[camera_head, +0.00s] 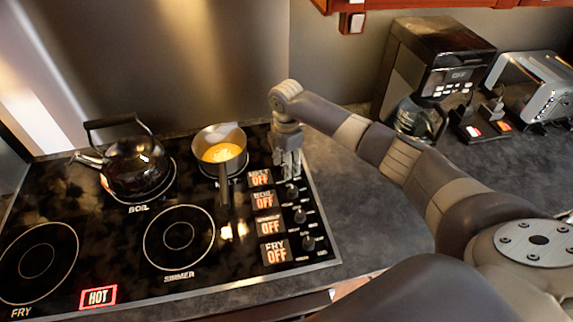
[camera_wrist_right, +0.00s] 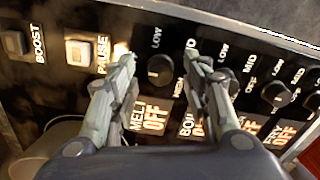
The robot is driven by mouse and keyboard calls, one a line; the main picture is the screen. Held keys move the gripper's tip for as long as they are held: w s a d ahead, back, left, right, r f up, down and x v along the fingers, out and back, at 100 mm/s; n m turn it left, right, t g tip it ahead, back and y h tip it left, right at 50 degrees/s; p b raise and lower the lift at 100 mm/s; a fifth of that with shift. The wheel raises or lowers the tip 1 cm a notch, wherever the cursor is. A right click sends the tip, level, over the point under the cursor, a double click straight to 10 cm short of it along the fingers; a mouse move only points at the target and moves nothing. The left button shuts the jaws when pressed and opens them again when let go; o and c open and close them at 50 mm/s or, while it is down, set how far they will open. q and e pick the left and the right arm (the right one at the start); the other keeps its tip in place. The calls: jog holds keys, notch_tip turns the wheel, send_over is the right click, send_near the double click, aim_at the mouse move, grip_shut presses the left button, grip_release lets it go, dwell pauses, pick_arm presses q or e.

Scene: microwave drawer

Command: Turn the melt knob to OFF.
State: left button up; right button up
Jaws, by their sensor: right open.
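The melt knob (camera_wrist_right: 160,70) is a round dark dial on the stove's control panel. In the right wrist view it lies between the two fingertips of my right gripper (camera_wrist_right: 159,58), with a gap on both sides. The gripper is open. The melt display (camera_wrist_right: 152,116) below the knob is lit and reads OFF. In the head view my right gripper (camera_head: 288,163) points down over the far end of the knob row and hides the melt knob. The melt display (camera_head: 261,178) shows beside it. My left gripper is not in view.
Other knobs (camera_head: 300,215) stand close in the same row, their displays (camera_head: 268,226) also reading OFF. A pot (camera_head: 207,137) with yellow contents sits just left of the gripper. A black kettle (camera_head: 136,170) stands farther left. A HOT sign (camera_head: 98,297) glows. A coffee maker (camera_head: 440,58) stands at right.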

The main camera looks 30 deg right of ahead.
notch_tip(320, 180, up, 11)
dwell(0.3)
dwell(0.5)
